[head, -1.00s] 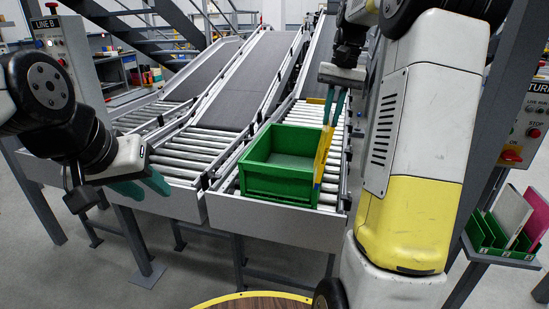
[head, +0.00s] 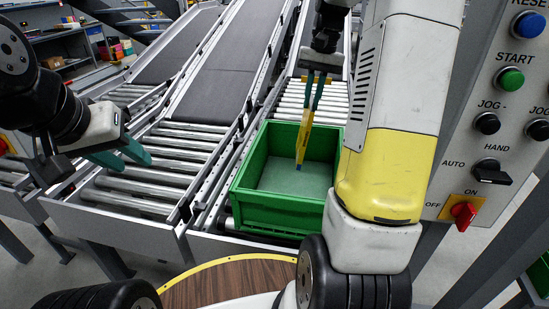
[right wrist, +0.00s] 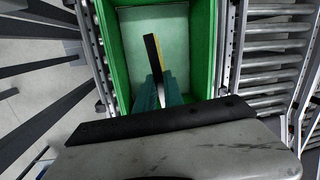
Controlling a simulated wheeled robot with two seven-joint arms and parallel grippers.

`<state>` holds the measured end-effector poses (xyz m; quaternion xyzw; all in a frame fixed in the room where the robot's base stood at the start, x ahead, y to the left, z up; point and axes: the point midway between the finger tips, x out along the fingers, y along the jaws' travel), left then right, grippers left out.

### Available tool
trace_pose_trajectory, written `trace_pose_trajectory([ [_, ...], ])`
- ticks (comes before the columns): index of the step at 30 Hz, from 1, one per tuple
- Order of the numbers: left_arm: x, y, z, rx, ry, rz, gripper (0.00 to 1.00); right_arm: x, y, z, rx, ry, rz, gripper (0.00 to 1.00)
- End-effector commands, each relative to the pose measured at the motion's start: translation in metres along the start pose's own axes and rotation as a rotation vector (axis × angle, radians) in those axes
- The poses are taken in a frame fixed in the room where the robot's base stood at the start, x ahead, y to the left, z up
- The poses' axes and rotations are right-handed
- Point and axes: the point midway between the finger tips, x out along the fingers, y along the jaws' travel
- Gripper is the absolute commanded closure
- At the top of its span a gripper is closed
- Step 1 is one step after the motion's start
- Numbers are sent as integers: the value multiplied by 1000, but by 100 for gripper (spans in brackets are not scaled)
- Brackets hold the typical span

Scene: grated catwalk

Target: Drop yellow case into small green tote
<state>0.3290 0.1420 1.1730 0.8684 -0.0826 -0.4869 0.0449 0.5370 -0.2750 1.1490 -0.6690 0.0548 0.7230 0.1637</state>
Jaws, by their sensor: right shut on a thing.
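The yellow case (head: 302,135) is thin, seen nearly edge-on, with a blue lower tip. My right gripper (head: 311,100) is shut on its upper part and points down, so the case hangs upright over the small green tote (head: 275,213). In the right wrist view the case (right wrist: 153,55) shows a dark side and a yellow edge between the teal fingers (right wrist: 164,92), with the tote floor behind it. The tote is open and looks empty. My left gripper (head: 133,158) is open and empty at the left, away from the tote.
The tote sits at the front end of a roller conveyor (head: 318,97). Other roller lanes (head: 165,165) lie to its left. A control panel (head: 490,140) with buttons and a red switch stands close at the right. A round wooden top (head: 225,285) is at the bottom.

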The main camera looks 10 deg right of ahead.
Motion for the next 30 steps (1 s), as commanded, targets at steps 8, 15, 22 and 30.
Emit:
trace_pose_trajectory([
  [8, 0, 0, 0, 0, 0, 0, 64, 22, 3, -1, 0, -1, 0, 100],
  [15, 0, 0, 0, 0, 0, 0, 64, 50, 7, -4, 0, -2, 0, 100],
  [22, 0, 0, 0, 0, 0, 0, 64, 65, 9, -6, 0, 1, 0, 100],
  [30, 0, 0, 0, 0, 0, 0, 64, 67, 10, -6, 0, 1, 0, 100],
])
